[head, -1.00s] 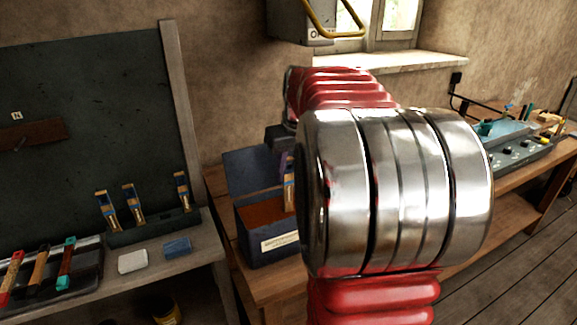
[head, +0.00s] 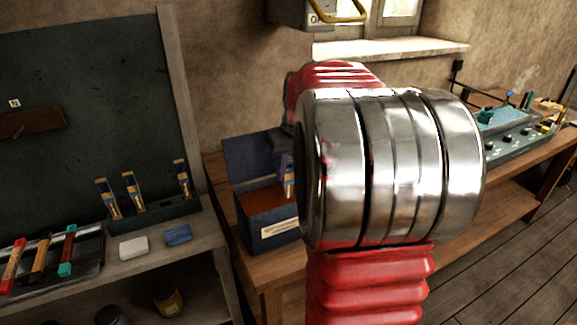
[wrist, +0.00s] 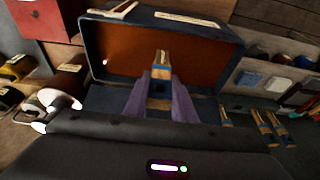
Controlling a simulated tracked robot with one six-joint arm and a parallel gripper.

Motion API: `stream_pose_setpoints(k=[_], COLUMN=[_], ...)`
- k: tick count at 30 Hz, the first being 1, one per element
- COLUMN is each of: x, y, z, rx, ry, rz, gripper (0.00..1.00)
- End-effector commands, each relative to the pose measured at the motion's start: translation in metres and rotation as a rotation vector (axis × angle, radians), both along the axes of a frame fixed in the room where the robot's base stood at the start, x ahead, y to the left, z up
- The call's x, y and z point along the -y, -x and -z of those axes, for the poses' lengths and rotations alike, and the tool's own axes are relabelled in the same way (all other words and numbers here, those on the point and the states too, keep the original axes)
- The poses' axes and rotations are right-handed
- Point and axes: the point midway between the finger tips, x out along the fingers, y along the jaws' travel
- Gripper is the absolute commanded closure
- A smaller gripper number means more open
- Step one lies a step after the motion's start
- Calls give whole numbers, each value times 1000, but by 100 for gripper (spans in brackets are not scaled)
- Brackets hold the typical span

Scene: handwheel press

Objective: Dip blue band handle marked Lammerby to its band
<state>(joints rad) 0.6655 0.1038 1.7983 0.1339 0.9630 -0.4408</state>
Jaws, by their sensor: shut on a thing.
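In the wrist view, my gripper (wrist: 161,84) has purple fingers closed on a tan handle with a blue band (wrist: 162,62). The handle points toward the rust-brown inside of an open dark blue box (wrist: 215,88). In the head view, my gripper (head: 285,165) and the handle (head: 290,183) are partly hidden by my arm. The handle is over the right part of the box (head: 262,238), whose lid stands open behind. I cannot tell whether its tip touches what is inside. No name on the handle is readable.
Similar blue-banded handles (head: 130,188) stand in a dark rack on the left bench. Red, orange and teal-ended handles (head: 40,255) lie on a tray. A white block (head: 134,247) and a blue block (head: 178,234) lie nearby. A control panel (head: 520,143) stands right.

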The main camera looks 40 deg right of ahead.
Motion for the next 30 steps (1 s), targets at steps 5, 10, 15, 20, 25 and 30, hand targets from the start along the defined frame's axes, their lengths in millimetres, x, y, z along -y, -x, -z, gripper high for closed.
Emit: stream_pose_setpoints(k=[5,10,15,20,25,30], x=[0,0,-1,-1,0,-1], y=[0,0,0,0,0,0], z=[8,15,23,30,36,44], rx=[-2,-1,-2,-2,-1,-2], ry=[-1,-1,-1,-1,-1,-1], rz=[0,-1,-1,0,0,0], gripper=[93,93,93,93,93,93])
